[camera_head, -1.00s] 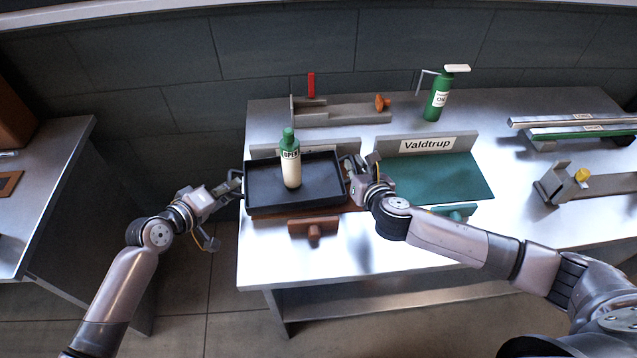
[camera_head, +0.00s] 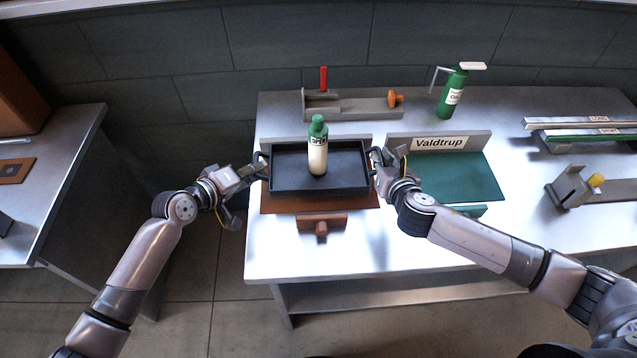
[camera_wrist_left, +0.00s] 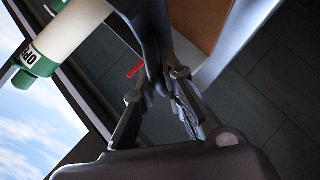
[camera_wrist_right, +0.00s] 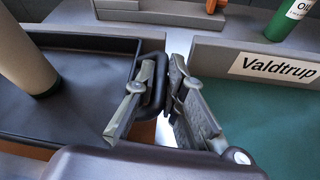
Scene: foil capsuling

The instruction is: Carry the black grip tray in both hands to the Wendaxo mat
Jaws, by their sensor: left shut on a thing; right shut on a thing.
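The black grip tray (camera_head: 290,186) is level over a brown mat (camera_head: 350,202) and covers most of it. I cannot tell whether it touches the mat. A white bottle with a green cap (camera_head: 318,158) stands upright in the tray. My left gripper (camera_head: 262,166) is shut on the tray's left handle, which shows in the left wrist view (camera_wrist_left: 152,60). My right gripper (camera_head: 376,160) is shut on the right handle, clear in the right wrist view (camera_wrist_right: 158,78). The sign behind the brown mat is mostly hidden, so no Wendaxo name is readable.
A green mat with a Valdtrup sign (camera_head: 440,143) lies right of the tray. A brown T-shaped piece (camera_head: 321,224) sits in front. A grey fixture (camera_head: 350,106) and a green pump bottle (camera_head: 453,96) stand behind.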

